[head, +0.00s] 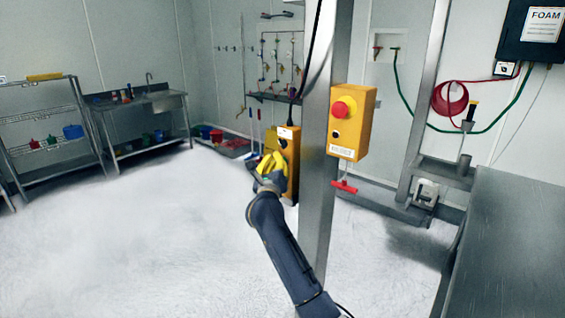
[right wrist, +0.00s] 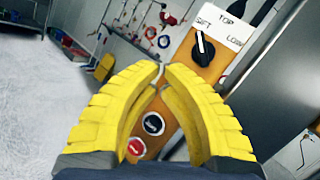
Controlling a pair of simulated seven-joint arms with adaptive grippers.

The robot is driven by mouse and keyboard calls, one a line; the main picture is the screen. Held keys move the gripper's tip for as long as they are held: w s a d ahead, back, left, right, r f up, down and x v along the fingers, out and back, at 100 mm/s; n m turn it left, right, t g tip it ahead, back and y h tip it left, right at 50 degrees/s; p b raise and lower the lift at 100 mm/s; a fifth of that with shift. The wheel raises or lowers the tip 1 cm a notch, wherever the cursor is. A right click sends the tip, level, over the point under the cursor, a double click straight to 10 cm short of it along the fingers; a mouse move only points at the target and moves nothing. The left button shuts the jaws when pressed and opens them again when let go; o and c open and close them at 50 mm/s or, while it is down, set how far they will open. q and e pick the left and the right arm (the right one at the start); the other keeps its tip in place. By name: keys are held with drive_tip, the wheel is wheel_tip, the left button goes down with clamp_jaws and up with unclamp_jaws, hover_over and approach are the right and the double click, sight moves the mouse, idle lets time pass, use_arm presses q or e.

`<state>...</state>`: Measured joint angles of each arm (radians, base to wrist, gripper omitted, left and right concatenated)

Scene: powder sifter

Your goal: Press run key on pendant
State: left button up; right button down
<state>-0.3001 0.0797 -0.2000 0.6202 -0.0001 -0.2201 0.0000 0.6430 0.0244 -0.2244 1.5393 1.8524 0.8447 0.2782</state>
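The pendant is a tall orange-yellow box (head: 291,150) hanging on a cable beside the grey post in the head view. In the right wrist view its face (right wrist: 212,72) is tilted. It carries a black selector knob (right wrist: 203,48), a black round button (right wrist: 153,124) and a red round button (right wrist: 136,147). The button labels are too small to read, so I cannot tell which is run. My right gripper (right wrist: 161,72), with yellow fingers, has its tips together with nothing between them. In the head view it (head: 268,162) is at the pendant's left side; contact cannot be told. My left gripper is out of view.
A grey post (head: 324,200) stands just right of the pendant. A yellow box with a red mushroom button (head: 344,107) is mounted on it, with a red T-handle (head: 344,187) below. A steel table (head: 510,250) is at right. The white floor at left is clear.

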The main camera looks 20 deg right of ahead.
idle(0.3)
drive_tip(key=shift+s+a, duration=0.45)
drive_tip(key=shift+a, duration=0.25)
drive_tip(key=shift+a, duration=0.1)
drive_tip(key=a, duration=0.1)
drive_tip(key=s+a, duration=0.2)
drive_tip(key=a, duration=0.1)
drive_tip(key=shift+s+a, duration=0.1)
drive_tip(key=shift+s, duration=0.15)
idle(0.8)
